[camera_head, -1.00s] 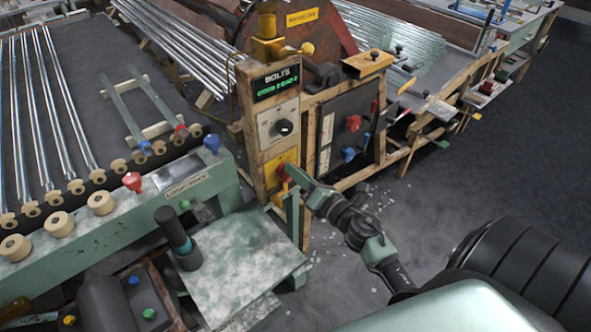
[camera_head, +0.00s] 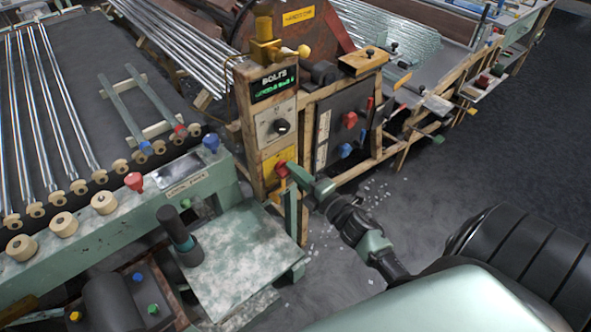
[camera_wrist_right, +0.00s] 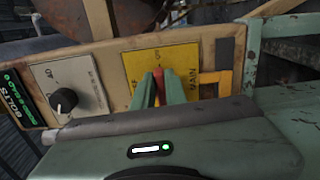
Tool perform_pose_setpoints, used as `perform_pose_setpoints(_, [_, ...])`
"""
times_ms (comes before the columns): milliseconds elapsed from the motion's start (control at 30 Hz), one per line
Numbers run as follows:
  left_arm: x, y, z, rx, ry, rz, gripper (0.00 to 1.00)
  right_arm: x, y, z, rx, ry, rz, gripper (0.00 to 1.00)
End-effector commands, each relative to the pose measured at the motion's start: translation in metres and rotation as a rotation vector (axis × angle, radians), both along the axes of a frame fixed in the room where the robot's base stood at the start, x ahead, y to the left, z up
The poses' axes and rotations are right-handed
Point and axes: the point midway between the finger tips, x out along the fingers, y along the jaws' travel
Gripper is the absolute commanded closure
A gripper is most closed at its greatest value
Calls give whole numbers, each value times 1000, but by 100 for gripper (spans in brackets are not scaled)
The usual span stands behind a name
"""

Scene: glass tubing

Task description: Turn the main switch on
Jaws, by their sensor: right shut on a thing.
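The main switch is a small red lever (camera_head: 281,168) on a yellow plate (camera_head: 267,162) low on the wooden control post. My right gripper (camera_head: 286,170) reaches it from the right and is shut on it. In the right wrist view, the red lever (camera_wrist_right: 158,80) stands between the two green fingers (camera_wrist_right: 159,90), and lettering shows on the yellow plate (camera_wrist_right: 187,62) behind. The fingers partly hide the lever and the plate, and I cannot read the lever's setting. My left gripper is not in view.
Above the plate are a black dial (camera_head: 281,126) and a lit green display (camera_head: 273,86). A dark panel with red and blue knobs (camera_head: 350,120) stands right of the post. A green table (camera_head: 235,265) is below left. The floor at right is open.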

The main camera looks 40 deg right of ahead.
Motion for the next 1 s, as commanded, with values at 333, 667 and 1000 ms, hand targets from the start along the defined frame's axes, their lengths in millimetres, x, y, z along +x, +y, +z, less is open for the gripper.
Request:
perform_pose_setpoints(333, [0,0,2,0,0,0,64,0,2,-1,51,3,3,100])
perform_pose_setpoints(667, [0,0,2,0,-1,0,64,0,2,-1,52,2,3,82])
perform_pose_setpoints(1000, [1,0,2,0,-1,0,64,0,1,-1,49,3,1,65])
